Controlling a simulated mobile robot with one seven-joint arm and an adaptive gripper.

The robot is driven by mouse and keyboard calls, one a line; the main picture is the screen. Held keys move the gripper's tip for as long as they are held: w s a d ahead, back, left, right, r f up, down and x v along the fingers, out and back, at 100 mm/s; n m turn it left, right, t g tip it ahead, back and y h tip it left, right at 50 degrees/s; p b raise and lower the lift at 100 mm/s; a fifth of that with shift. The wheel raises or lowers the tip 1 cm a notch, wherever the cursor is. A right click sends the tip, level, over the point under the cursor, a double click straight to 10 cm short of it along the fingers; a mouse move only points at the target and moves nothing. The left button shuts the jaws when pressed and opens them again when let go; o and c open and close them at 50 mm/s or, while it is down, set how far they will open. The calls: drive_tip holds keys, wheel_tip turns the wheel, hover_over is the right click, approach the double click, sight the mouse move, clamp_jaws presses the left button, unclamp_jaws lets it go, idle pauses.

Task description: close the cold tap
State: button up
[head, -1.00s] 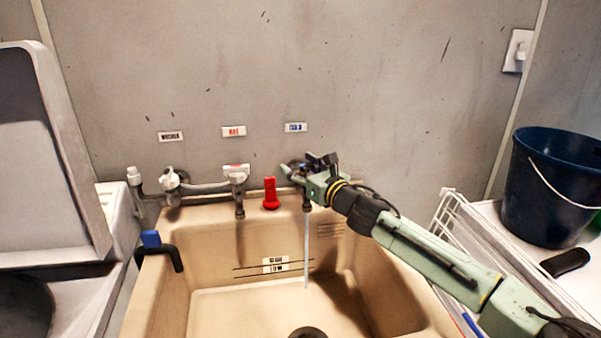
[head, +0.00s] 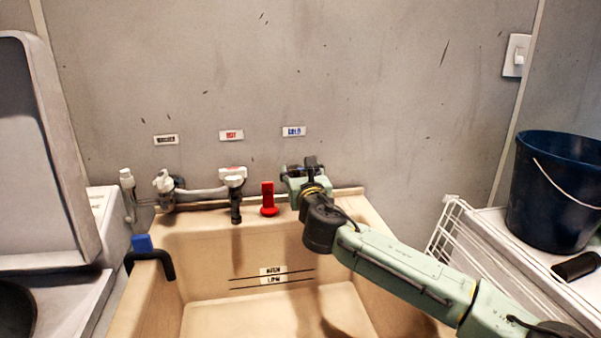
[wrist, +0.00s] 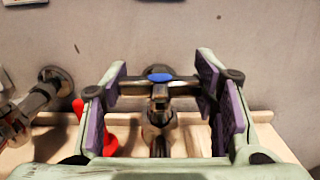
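The cold tap (wrist: 160,77) shows in the wrist view, with a blue cap at the centre of a dark crossbar handle. The handle's bar lies crosswise between the two purple-padded fingers of my gripper (wrist: 161,66). The fingers are wide apart, one at each end of the bar; I cannot tell whether the pads touch it. In the head view my gripper (head: 303,175) is at the wall below the blue cold label (head: 293,131) and hides most of the tap. No water stream shows below it.
The hot tap (head: 233,178) and a red upright piece (head: 268,198) are close to my gripper's left. A washer tap (head: 165,182) is farther left. The beige sink (head: 215,255) is below. A wire rack (head: 450,230) and a blue bucket (head: 556,190) stand at right.

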drive_tip(key=o, duration=0.5)
drive_tip(key=s, duration=0.4)
drive_tip(key=s+d, duration=0.1)
drive_tip(key=s, duration=0.3)
drive_tip(key=s+d, duration=0.1)
drive_tip(key=s, duration=0.2)
drive_tip(key=shift+s, duration=0.4)
